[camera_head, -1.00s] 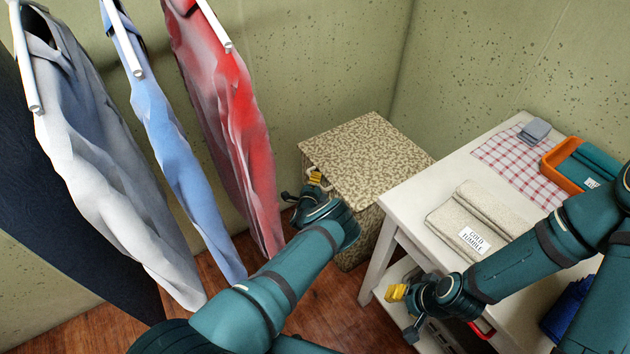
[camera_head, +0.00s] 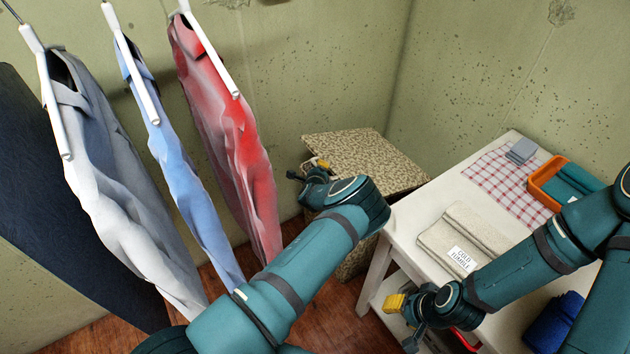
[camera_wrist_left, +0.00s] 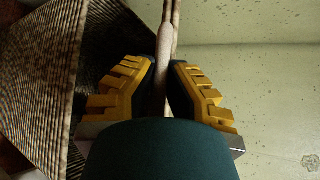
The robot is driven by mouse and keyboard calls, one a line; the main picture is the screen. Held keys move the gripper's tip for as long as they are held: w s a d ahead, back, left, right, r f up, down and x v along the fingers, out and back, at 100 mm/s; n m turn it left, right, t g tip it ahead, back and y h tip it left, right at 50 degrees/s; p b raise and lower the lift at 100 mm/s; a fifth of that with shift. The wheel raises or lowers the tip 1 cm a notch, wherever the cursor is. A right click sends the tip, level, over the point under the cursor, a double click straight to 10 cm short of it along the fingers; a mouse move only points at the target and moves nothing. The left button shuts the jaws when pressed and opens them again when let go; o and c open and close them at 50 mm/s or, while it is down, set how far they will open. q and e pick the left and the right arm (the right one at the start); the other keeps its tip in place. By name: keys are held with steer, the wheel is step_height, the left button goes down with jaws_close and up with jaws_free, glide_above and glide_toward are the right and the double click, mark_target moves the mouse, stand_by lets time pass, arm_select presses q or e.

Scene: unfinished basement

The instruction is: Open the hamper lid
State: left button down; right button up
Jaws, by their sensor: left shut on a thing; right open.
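The hamper (camera_head: 352,262) is a mottled beige box in the back corner, partly hidden behind my left arm. Its lid (camera_head: 370,155) is tilted, with the edge near my left gripper raised. My left gripper (camera_head: 318,164) is at the lid's left edge. In the left wrist view its yellow-padded fingers (camera_wrist_left: 163,90) are shut on a pale loop handle (camera_wrist_left: 168,45), with the woven hamper surface to the left. My right gripper (camera_head: 398,308) is open and empty, low beside the front of the white table.
Grey, blue and red garments (camera_head: 225,120) hang at the left, close to my left arm. The white table (camera_head: 400,225) stands right of the hamper, holding a folded towel (camera_head: 470,240), a checked cloth (camera_head: 490,170) and an orange bin (camera_head: 548,185). Walls close the corner behind.

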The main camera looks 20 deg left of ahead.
arm_select(q)
steer(key=w+d+r, duration=0.2)
steer(key=r, duration=0.3)
steer(key=w+d+r+m+g, duration=0.1)
steer(key=w+d+r, duration=0.1)
steer(key=r, duration=0.4)
steer(key=shift+w+r+y, duration=0.25)
steer(key=shift+w+y, duration=0.05)
steer(key=shift+w, duration=0.15)
steer(key=c, duration=1)
jaws_free()
steer(key=v, duration=1.2)
steer(key=shift+r, duration=0.15)
steer(key=shift+o, duration=0.3)
steer(key=shift+w, duration=0.1)
